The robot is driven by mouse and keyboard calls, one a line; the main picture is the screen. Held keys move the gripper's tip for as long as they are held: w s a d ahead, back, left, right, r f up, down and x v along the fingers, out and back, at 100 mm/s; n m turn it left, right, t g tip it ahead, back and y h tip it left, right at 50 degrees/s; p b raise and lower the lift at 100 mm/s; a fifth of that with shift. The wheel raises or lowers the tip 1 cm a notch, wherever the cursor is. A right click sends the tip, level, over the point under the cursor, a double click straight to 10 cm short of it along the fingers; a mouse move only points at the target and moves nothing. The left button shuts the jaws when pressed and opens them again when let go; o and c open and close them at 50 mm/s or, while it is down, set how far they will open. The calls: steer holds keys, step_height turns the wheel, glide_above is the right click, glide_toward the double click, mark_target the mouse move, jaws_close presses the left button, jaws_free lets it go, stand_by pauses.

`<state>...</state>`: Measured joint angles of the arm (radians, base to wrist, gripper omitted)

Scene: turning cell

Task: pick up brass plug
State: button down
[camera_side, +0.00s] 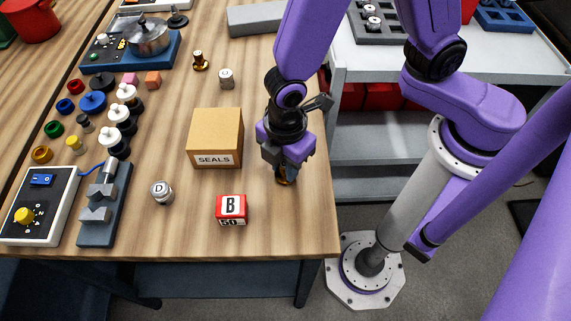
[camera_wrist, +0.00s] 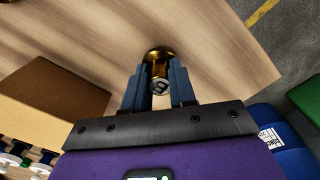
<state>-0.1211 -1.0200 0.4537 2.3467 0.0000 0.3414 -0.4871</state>
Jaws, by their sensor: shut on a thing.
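My gripper (camera_side: 284,165) is low over the table's right edge, beside the cardboard box. It is shut on a brass plug (camera_side: 287,178), of which only a bit shows below the fingers. In the wrist view the two fingers (camera_wrist: 161,82) stand on either side of the brass plug (camera_wrist: 160,52), which has a wide round flange and a dark-marked pale end face. Whether the plug touches the table I cannot tell. A second brass piece (camera_side: 200,62) stands upright on the table further back.
The SEALS box (camera_side: 216,135) stands close left of my gripper, also in the wrist view (camera_wrist: 50,95). A grey V-block fixture (camera_side: 104,205) is at left. The table edge is close by.

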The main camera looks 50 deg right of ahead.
steer(key=shift+r, duration=0.45)
steer(key=s+d+r, duration=0.9)
steer(key=d+r, duration=0.1)
steer(key=r, duration=0.1)
steer(key=shift+s+r, duration=0.15)
steer(key=shift+s, duration=0.15)
